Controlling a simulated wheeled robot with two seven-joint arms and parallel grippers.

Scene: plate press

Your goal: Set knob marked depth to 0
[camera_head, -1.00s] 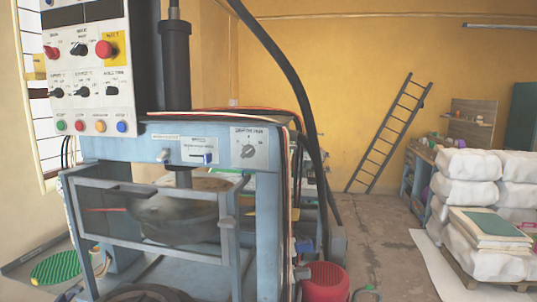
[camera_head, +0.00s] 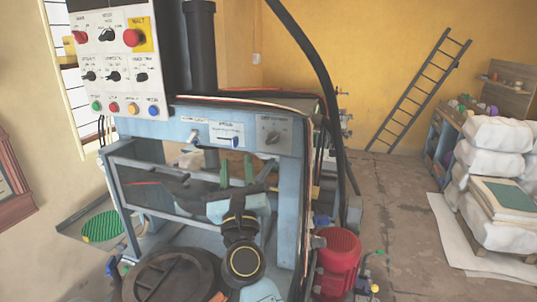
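The press (camera_head: 178,130) has a blue-grey front beam. At the beam's right end, a grey plate carries a dark round knob (camera_head: 272,138) under a small label that I cannot read clearly. More dark knobs sit on the white control panel (camera_head: 120,75) at upper left, also with labels too small to read. I cannot tell which knob is marked depth. My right gripper (camera_head: 236,171) is open and empty, its two green fingers pointing up. In the picture it is below and left of the beam's knob, apart from it. My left gripper is not in view.
A blue slider (camera_head: 235,141) is left of the beam's knob. A grey guard frame (camera_head: 150,165) crosses the press front. A red motor (camera_head: 338,250) stands at lower right. A black hose (camera_head: 318,60) runs down right of the beam. The floor beyond is partly clear.

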